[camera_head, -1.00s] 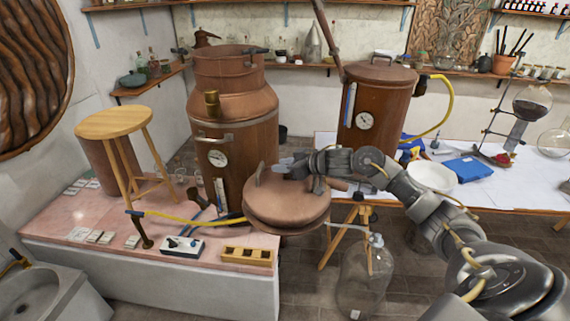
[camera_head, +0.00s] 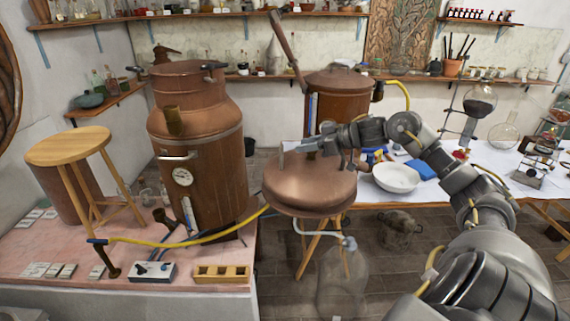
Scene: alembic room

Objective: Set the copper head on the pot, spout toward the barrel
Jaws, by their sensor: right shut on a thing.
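A wide, domed copper lid-like piece (camera_head: 312,187), apparently the copper head, hangs from my right gripper (camera_head: 312,148). The gripper is shut on it at its top, near an upright handle; the exact grip is partly hidden. I cannot make out a spout on it. The large copper pot (camera_head: 203,130), with a dial and a brass side fitting, stands upright to the left, apart from the held piece. A copper barrel-like vessel (camera_head: 340,92) stands behind, on the white table; I cannot tell if it is the named barrel. My left gripper is out of view.
A wooden stool (camera_head: 68,146) stands left of the pot on the pink platform (camera_head: 60,262). A yellow hose (camera_head: 190,242) crosses its front. A glass carboy (camera_head: 342,285) and wooden tripod are below the held piece. A white bowl (camera_head: 396,177) is on the table.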

